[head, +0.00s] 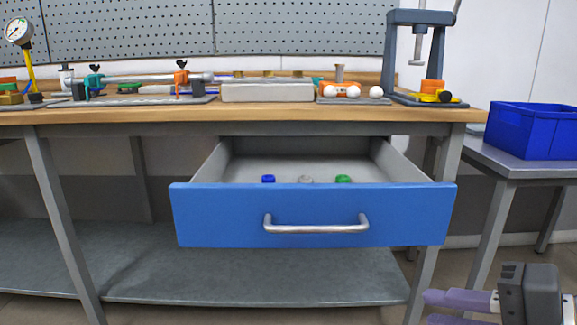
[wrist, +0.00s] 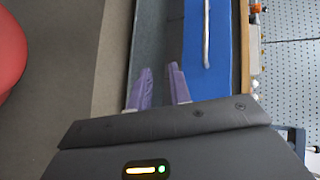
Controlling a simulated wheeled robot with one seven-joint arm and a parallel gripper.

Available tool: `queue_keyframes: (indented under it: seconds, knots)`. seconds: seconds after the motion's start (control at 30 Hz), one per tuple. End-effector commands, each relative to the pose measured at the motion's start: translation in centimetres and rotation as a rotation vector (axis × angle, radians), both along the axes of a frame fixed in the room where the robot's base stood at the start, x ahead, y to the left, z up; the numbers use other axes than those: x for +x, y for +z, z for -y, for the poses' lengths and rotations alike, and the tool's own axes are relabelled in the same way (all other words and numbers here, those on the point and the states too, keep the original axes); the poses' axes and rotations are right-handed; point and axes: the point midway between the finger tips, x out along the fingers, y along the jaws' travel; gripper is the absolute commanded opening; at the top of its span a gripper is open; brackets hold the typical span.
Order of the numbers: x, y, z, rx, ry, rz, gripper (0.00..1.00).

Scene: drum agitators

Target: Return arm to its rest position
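My gripper (head: 432,309) is at the lower right of the head view, low and to the right of the open drawer. In the wrist view, its two purple fingers (wrist: 160,84) are apart with nothing between them, so it is open and empty. The blue drawer (head: 225,215) is pulled out under the workbench, with its metal handle (head: 316,228) on the front. The wrist view also shows the blue drawer front (wrist: 220,60) beyond and to the right of the fingers. My gripper touches nothing that I can see.
The drawer holds a blue item (head: 268,179), a grey item (head: 306,179) and a green item (head: 343,179). The workbench (head: 270,115) carries several tools and a press (head: 437,60). A blue crate (head: 545,130) stands on a side table (head: 510,165). A red rounded object (wrist: 10,55) is at left.

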Motion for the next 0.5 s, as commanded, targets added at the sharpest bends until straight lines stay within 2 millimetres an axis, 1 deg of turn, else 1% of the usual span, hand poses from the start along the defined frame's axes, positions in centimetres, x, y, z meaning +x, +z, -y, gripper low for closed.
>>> queue_keyframes:
  seconds: [0.1, 0.27, 0.37, 0.4, 0.5]
  knots:
    - [0.5, -1.3, -1.3, -0.136, 0.039, -0.052, 0.2]
    - [1.0, -3.8, -2.7, -0.4, 0.112, -0.104, 0.2]
    - [1.1, -5.2, -3.3, -0.62, 0.183, -0.113, 0.2]
    - [1.2, -5.7, -3.3, -0.721, 0.217, -0.107, 0.2]
    - [1.4, -6.3, -3.4, -0.974, 0.308, -0.065, 0.2]
